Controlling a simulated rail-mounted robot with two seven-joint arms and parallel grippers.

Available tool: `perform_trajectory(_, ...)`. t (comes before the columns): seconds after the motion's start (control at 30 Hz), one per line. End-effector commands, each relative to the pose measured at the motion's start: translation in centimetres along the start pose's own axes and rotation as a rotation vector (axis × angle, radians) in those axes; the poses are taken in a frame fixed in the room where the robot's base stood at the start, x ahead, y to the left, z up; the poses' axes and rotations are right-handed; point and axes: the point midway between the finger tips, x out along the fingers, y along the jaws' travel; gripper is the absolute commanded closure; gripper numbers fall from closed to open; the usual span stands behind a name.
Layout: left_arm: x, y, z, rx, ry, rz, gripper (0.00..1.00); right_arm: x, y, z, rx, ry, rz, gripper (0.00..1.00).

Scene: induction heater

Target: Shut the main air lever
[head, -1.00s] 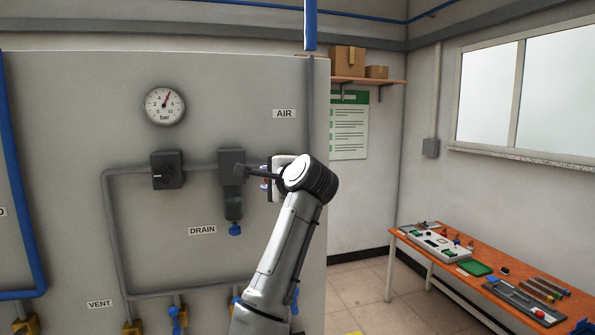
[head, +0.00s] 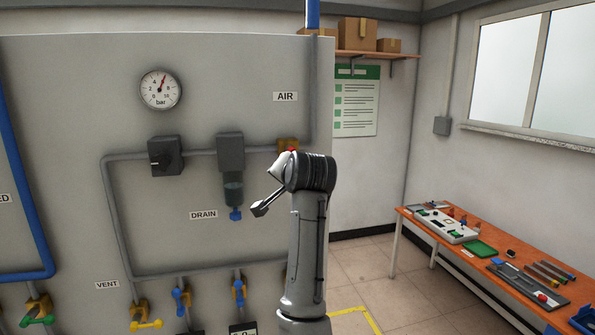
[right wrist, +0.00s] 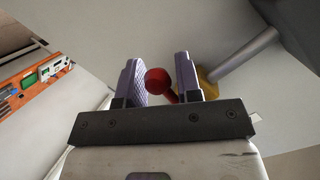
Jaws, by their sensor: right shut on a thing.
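The main air lever is red (right wrist: 158,82) and sits on a brass-yellow valve body (right wrist: 207,88) with a grey pipe in the right wrist view. In the head view the valve (head: 288,144) shows below the AIR label, with only a speck of red beside my wrist. My right gripper (right wrist: 161,78) has its two purple-grey finger pads on either side of the red lever and is shut on it. In the head view my right wrist hides the fingers and most of the lever. My left gripper is not in view.
Several small valves line the panel's lower part. A workbench (head: 480,262) with parts stands at the right, with open floor before it.

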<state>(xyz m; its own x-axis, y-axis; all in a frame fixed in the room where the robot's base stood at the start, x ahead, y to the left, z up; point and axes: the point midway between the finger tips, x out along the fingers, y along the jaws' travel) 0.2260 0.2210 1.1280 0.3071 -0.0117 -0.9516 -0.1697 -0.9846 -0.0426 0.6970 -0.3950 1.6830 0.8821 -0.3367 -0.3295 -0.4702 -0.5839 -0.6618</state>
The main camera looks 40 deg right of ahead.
Motion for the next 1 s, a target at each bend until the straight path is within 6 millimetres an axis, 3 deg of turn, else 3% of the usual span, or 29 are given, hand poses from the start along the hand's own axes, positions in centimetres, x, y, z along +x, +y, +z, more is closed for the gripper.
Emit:
perform_trajectory(0.03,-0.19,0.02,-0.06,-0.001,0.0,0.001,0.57,0.25,0.76,-0.47,-0.014,0.01,0.022,1.0)
perform_trajectory(0.4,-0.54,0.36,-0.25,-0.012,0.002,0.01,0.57,0.26,0.64,-0.46,-0.133,0.03,0.045,1.0)
perform_trajectory(0.93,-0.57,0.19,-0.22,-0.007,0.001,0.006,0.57,0.14,0.52,-0.61,-0.149,0.036,0.046,1.0)
perform_trajectory(0.97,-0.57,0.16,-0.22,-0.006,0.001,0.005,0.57,0.13,0.52,-0.61,-0.149,0.036,0.046,0.66)
perform_trajectory(1.0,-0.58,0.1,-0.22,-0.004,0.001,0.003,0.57,0.13,0.49,-0.61,-0.149,0.036,0.045,0.62)
